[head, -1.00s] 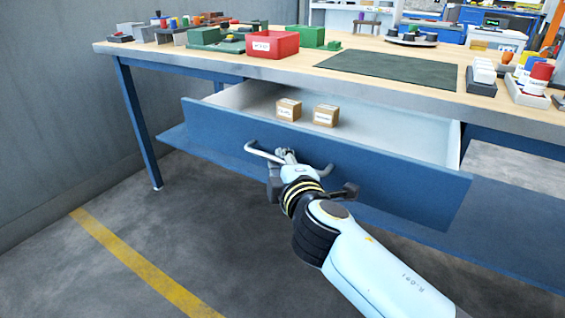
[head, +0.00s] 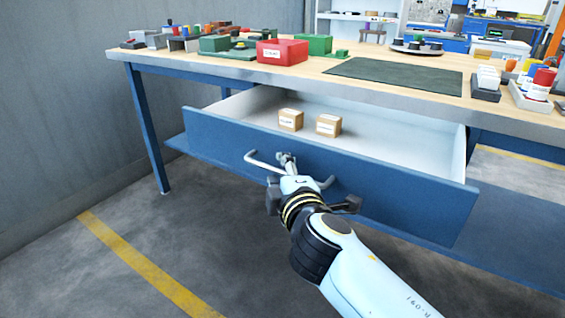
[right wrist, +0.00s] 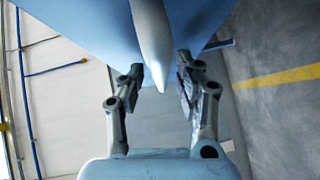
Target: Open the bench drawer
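The blue bench drawer (head: 225,133) stands well out from the bench, its pale inside showing. A grey bar handle (head: 262,160) crosses its front. My right gripper (head: 287,160) is at the handle, below the drawer's top edge. In the right wrist view, the fingers of my right gripper (right wrist: 160,82) stand partly closed on either side of the handle (right wrist: 150,40). My left gripper is not in view.
Two small labelled boxes, one on the left (head: 290,120) and one on the right (head: 328,125), sit in the drawer. The bench top (head: 310,70) holds a red bin (head: 282,52), a dark mat (head: 395,77) and other parts. The floor left of my right arm is clear, with a yellow line (head: 150,265).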

